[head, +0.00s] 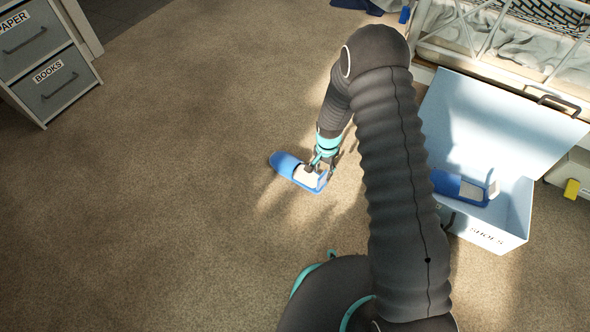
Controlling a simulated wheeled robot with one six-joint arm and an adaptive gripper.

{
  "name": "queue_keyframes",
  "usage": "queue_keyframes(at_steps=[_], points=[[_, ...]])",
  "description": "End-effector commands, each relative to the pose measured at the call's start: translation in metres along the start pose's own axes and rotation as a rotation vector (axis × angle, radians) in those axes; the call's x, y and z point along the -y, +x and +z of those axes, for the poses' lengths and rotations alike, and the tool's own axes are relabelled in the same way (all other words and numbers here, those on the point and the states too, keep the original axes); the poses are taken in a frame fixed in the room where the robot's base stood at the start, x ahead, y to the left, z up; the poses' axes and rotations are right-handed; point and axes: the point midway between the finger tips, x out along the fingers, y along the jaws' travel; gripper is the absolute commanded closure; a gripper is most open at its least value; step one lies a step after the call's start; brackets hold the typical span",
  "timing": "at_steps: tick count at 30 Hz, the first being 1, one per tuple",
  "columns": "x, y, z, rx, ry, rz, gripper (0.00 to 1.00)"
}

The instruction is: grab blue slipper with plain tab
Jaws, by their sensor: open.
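A blue slipper (287,163) with a pale insole lies on the carpet near the middle of the view. Its closed toe points to the upper left. My gripper (319,170) is over its open heel end, at the right side, and partly covers it. The gripper is open; I cannot tell whether its fingers touch the slipper or straddle its edge. A second blue slipper (450,185) lies in the light blue box labelled SHOES (514,215) at the right. A small tab shows at its right end. Any tab on the floor slipper is too small to make out.
The box's lid (490,110) stands open behind it. A white-framed bed (480,45) is at the upper right, with a yellow object (571,189) below. Drawers (48,80) labelled PAPER and BOOKS stand upper left. Dark blue cloth (362,6) lies at the top. The left carpet is clear.

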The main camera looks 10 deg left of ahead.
Motion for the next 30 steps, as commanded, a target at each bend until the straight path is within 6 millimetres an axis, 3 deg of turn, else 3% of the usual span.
queue_keyframes(at_steps=[3,11,21,28,29,30], points=[[0.000,0.013,0.000,0.000,0.000,0.000,0.58],[0.000,0.026,0.000,0.000,0.000,0.000,0.58],[0.001,0.069,0.000,0.000,0.000,0.000,0.58],[0.002,0.070,-0.001,-0.001,0.000,-0.001,0.58],[0.001,0.070,-0.001,-0.001,0.000,-0.001,0.61],[0.001,0.070,-0.001,-0.001,0.000,-0.001,0.71]])
